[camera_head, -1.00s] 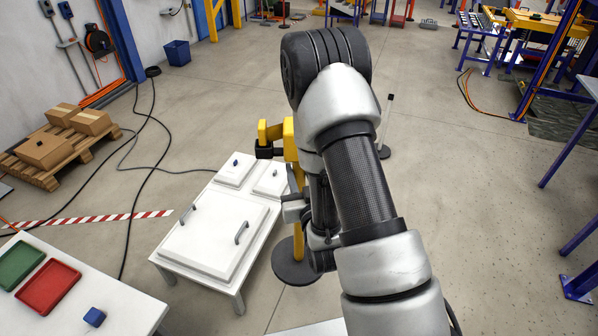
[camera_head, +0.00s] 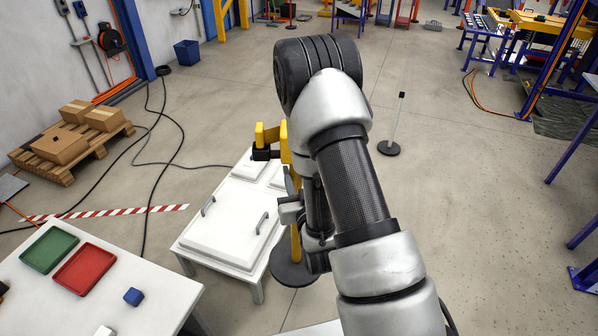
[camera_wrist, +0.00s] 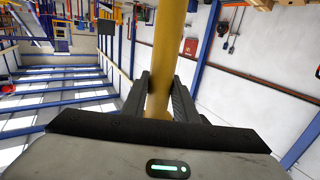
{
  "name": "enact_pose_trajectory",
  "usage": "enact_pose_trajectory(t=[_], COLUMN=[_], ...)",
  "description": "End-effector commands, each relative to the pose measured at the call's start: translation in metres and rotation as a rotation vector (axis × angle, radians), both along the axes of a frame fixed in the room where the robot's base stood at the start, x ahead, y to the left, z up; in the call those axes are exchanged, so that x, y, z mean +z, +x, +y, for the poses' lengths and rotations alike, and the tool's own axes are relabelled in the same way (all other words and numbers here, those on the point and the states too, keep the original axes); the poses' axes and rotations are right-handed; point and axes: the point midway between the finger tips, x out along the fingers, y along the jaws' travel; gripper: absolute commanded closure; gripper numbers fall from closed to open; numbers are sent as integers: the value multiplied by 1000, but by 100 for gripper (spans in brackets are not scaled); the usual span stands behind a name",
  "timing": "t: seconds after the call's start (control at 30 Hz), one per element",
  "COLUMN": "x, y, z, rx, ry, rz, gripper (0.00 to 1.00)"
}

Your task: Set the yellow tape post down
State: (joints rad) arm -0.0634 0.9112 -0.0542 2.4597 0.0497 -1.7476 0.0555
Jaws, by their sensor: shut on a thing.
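My arm hides much of the shaft in the head view. The base shows against bare floor beside the right front corner of a low white table. I cannot tell whether a small gap separates base and floor.
The low white table (camera_head: 215,252) with handled lids is close left of the post. Another white table (camera_head: 150,300) holds green and red trays and a blue cube. A thin post (camera_head: 397,125) on a dark base stands right of my arm.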

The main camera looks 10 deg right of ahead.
Motion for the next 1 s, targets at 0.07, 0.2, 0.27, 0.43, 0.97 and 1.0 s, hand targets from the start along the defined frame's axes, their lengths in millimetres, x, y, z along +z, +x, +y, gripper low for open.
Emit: enact_pose_trajectory(t=[0.07,0.2,0.27,0.43,0.97,1.0], x=[-15,-56,-77,-135,-318,-332], y=[7,20,26,37,34,31], z=[-6,-19,-27,-47,-102,-105], rx=[-27,-97,-135,-245,-594,-620], ry=[-3,-3,-4,-4,-5,-4], rz=[-14,-15,-14,-14,-14,-13], gripper=[100,100,100,100,100,100])
